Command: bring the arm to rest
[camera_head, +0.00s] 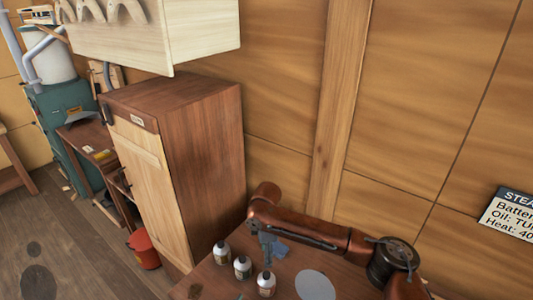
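A copper-coloured arm comes in from the lower right and reaches left over a wooden bench top (211,278). I take it as my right arm. Its dark gripper (267,250) points down near the bench, just behind a row of small bottles. The fingers are small and partly lost against the dark wood, so I cannot tell whether they are open or shut. My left gripper is not in view.

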